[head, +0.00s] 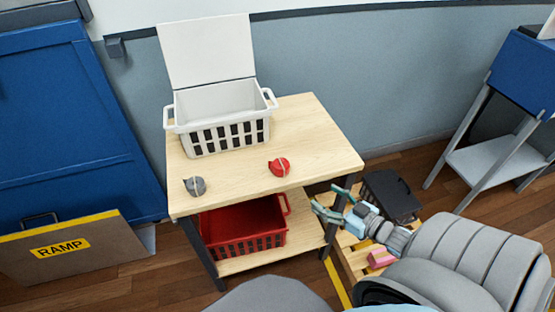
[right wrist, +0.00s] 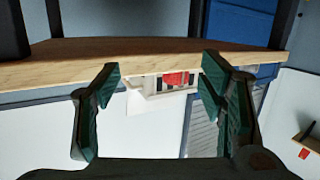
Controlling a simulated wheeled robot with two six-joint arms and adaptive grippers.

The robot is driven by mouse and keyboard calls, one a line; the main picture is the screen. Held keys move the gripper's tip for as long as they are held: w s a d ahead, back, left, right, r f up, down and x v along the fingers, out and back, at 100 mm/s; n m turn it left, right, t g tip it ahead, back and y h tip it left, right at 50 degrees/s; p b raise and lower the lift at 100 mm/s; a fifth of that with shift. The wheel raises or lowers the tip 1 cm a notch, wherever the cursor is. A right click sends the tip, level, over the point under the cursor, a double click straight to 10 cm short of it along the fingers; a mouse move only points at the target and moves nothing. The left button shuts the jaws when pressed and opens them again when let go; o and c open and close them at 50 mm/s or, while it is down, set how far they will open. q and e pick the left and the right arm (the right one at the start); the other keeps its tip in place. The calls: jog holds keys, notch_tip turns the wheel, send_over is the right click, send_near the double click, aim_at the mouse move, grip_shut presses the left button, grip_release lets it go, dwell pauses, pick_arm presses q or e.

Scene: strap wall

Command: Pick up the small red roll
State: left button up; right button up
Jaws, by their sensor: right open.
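The small red roll (head: 280,167) lies on the wooden table top (head: 320,150), near its front edge and right of the middle, with a pale band across it. My right gripper (head: 326,199) is open and empty, off the table's front right corner and lower right of the roll, apart from it. In the right wrist view its two dark green fingers (right wrist: 160,80) stand wide apart with nothing between them. A red patch before something white shows beyond them; I cannot tell what it is. My left gripper is not in view.
A grey roll (head: 195,186) lies at the table's front left. A white slotted crate (head: 225,137) with a raised lid stands behind. A red crate (head: 243,242) sits on the lower shelf. A black crate (head: 392,193) is right of the table. The table top around the red roll is clear.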

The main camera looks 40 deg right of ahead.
aim_at(288, 168)
jog(key=w+a+r+y+b, duration=0.1)
jog(key=w, duration=0.2)
jog(key=w+a+r+b, duration=0.1)
jog(key=w+a, duration=0.1)
jog(key=w, duration=0.1)
jog(key=w+a+r+n+t+y+b, duration=0.1)
jog(key=w+r, duration=0.1)
jog(key=w, duration=0.1)
jog(key=shift+w+a+y, duration=0.15)
jog(key=shift+a+y, duration=0.05)
jog(key=shift+y, duration=0.1)
jog(key=x, duration=0.2)
jog(key=r+b+x, duration=0.1)
jog(key=x, duration=0.3)
jog(key=shift+w+d+r, duration=0.15)
jog(key=shift+w+d, duration=0.1)
jog(key=shift+d, duration=0.1)
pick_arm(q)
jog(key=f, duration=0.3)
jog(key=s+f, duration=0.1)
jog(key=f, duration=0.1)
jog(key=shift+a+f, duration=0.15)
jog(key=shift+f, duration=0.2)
pick_arm(e)
jog(key=c, duration=1.2)
jog(key=shift+o, duration=0.2)
